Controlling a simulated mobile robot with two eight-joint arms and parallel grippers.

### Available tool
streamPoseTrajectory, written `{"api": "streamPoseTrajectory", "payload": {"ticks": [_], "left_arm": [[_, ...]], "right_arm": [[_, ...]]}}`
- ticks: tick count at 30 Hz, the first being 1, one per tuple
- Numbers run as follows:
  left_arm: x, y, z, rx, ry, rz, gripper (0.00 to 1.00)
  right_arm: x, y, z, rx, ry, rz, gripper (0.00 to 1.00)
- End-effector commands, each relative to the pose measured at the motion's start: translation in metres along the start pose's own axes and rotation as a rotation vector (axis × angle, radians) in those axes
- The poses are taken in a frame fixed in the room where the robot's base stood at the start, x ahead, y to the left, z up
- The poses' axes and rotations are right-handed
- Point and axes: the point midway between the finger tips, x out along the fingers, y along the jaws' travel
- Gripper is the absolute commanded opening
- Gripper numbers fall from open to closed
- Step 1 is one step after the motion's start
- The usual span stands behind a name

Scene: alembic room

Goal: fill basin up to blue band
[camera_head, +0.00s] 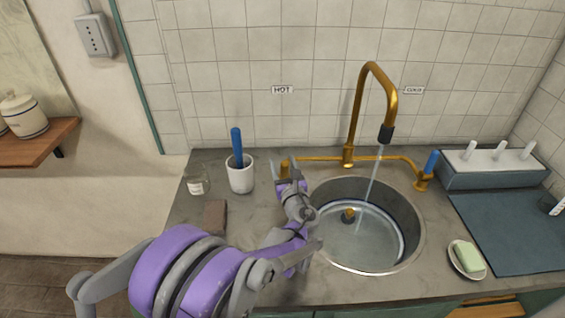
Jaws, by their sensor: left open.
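The round steel basin (409,237) is sunk in the counter. A dark blue band (402,238) runs around its inner wall. Clear water (372,248) lies in it; I cannot tell exactly how its surface stands against the band. A brass piece (348,215) shows inside. The brass faucet (358,105) pours a thin stream (373,180) into the basin. The blue cold tap handle (431,163) stands upright at the right. My left gripper (291,184) is open at the basin's left rim, close to the left pipe end (285,167). It hides the hot tap handle. My right gripper is out of view.
A white cup (240,178) with a blue-handled item, a glass jar (196,181) and a brown block (215,216) stand left of my gripper. A soap dish (467,262), a blue mat (515,238) and a pegged rack (493,175) are at the right.

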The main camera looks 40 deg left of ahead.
Motion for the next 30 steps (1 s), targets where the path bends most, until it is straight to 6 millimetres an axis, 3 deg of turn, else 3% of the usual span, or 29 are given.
{"api": "streamPoseTrajectory", "payload": {"ticks": [10,20,30], "left_arm": [[0.0041,0.0004,0.0,-0.001,0.0,0.001,0.59],[0.0038,0.0004,0.0,-0.001,0.0,0.001,0.0],[0.0037,0.0004,-0.0001,-0.001,0.0,0.001,0.0]], "right_arm": [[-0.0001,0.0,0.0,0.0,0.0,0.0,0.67],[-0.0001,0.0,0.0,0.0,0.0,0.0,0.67],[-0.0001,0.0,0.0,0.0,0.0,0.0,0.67]]}}
